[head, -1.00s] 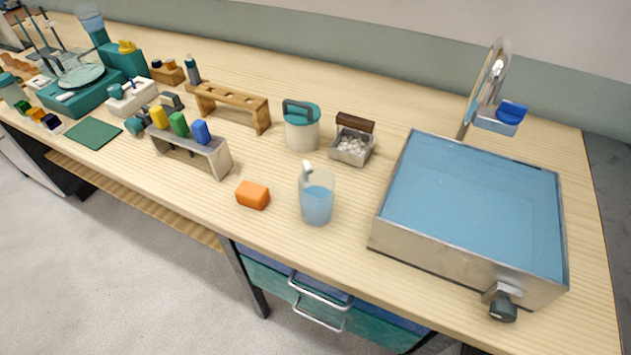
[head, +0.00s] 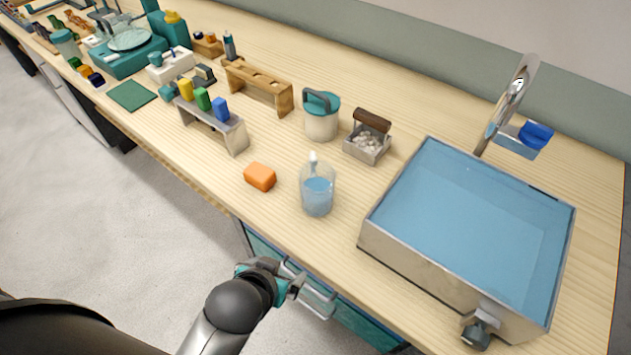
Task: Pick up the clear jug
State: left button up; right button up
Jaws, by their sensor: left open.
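The clear jug (head: 317,192) stands upright on the wooden bench near its front edge, with blue liquid in it and a pale upright piece at its back rim. My left gripper (head: 318,305) is below and in front of the bench edge, by the drawer handle. It is open, apart from the jug and nearer to me. Whether it touches the drawer handle I cannot tell. My right gripper is not in view.
An orange block (head: 260,177) lies left of the jug. A large metal basin of blue water (head: 455,230) stands to the right. Behind are a teal-lidded canister (head: 321,120) and a small box of white pieces (head: 367,142). A rack with coloured caps (head: 212,127) stands further left.

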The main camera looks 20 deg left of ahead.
aim_at(314, 203)
pick_arm(q)
jog(key=w+d+r+t, duration=0.1)
jog(key=r+t, duration=0.1)
jog(key=r, duration=0.1)
jog(key=w+d+r+t, duration=0.1)
jog(key=w+r+t, duration=0.1)
jog(key=r, duration=0.1)
jog(key=w+d+r+n+t, duration=0.1)
jog(key=r+t, duration=0.1)
jog(key=shift+w+d+r+t, duration=0.15)
jog(key=shift+w+r+t, duration=0.05)
jog(key=shift+r+t, duration=0.2)
jog(key=b+x, duration=0.5)
jog(key=x, duration=0.4)
jog(key=shift+w+f, duration=0.1)
jog(key=shift+w, duration=0.1)
jog(key=shift+a+r+b+x, duration=0.15)
jog(key=shift+b+x, duration=0.75)
jog(key=shift+x, duration=0.45)
jog(key=shift+a+r+b+x, duration=0.1)
jog(key=shift+b+x, duration=0.8)
jog(key=shift+x, duration=0.45)
jog(key=shift+w, duration=0.1)
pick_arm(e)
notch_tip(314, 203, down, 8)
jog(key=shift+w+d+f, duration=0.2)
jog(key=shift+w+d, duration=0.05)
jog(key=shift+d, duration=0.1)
